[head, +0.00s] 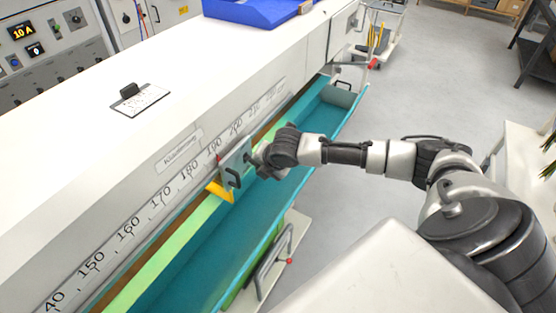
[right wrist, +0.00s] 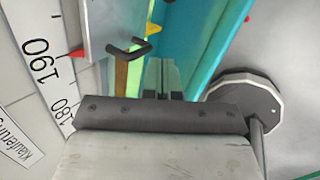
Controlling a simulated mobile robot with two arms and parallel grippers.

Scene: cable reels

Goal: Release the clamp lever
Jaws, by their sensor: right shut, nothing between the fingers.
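A grey clamp carriage (head: 237,161) sits on the measuring rail near the 200 mark, with a black handle (head: 232,178) and a yellow piece (head: 218,190) below. The right wrist view shows the carriage plate (right wrist: 108,28), the black handle (right wrist: 127,48) and the yellow piece (right wrist: 153,29). I cannot tell a separate clamp lever apart from the handle. My right gripper (head: 257,162) is just right of the carriage in the head view; its fingertips (right wrist: 163,95) are together and empty, below the handle in the wrist view. Contact is not clear. My left gripper is out of view.
A numbered scale (head: 128,228) runs along the white bench (head: 90,170). A teal trough (head: 245,222) lies beneath my right gripper. A blue tray (head: 250,10) and a black-clipped card (head: 138,98) are on the bench. The grey floor (head: 410,85) to the right is mostly clear.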

